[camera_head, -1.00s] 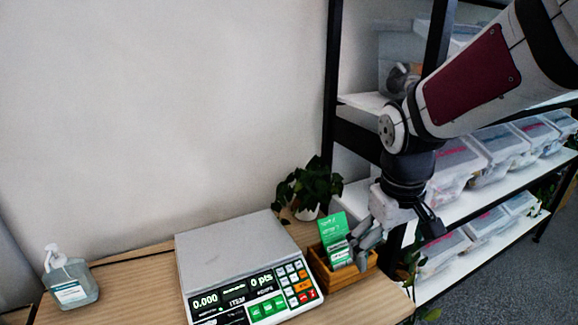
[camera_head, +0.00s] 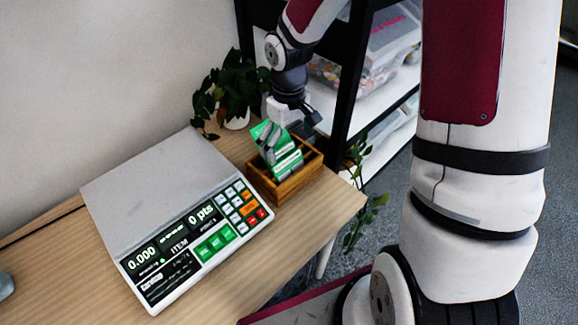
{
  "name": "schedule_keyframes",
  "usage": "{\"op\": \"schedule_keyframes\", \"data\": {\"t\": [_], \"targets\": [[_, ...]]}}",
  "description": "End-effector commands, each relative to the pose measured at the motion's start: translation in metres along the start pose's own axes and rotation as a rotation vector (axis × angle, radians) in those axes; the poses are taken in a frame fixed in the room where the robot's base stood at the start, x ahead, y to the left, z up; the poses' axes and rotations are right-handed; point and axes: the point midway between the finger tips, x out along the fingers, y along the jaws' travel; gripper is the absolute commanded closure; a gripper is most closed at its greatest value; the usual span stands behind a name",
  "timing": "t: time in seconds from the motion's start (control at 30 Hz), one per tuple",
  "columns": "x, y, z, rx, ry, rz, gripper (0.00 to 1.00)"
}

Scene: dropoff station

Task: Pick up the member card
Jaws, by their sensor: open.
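Green and white cards (camera_head: 287,164) stand in a small wooden box (camera_head: 298,181) on the counter, to the right of the scale. A taller green piece stands behind them, partly covered by a grey finger. I cannot tell which one is the member card. My gripper (camera_head: 291,133) is open and points down at the back of the box. One finger is in front of the green piece, and the other is to the right, above the box's back edge. I cannot tell whether the finger touches a card.
A scale (camera_head: 160,185) with a lit display fills the counter's middle. A potted plant (camera_head: 235,88) stands behind the box, close to my gripper. A black-framed shelf (camera_head: 352,80) with clear bins is at the right. The wooden counter (camera_head: 330,208) is bare in front of the box.

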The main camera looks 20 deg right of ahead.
Motion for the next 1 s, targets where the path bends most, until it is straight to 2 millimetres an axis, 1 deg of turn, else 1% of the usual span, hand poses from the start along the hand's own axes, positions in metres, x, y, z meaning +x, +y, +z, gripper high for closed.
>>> {"op": "schedule_keyframes", "data": {"t": [0.03,0.27,0.53,0.67,0.87,0.93,1.0], "targets": [[0.007,0.0,0.0,-0.002,-0.002,-0.001,0.0],[0.021,0.001,-0.001,0.0,-0.001,-0.001,0.0],[0.058,0.003,-0.005,-0.001,-0.003,-0.001,0.0],[0.066,0.003,-0.005,-0.001,0.0,-0.001,0.0],[0.066,0.003,-0.005,0.0,0.0,0.0,0.0],[0.066,0.003,-0.005,0.0,0.0,0.0,0.1],[0.066,0.003,-0.005,0.0,0.0,0.0,0.17]]}}
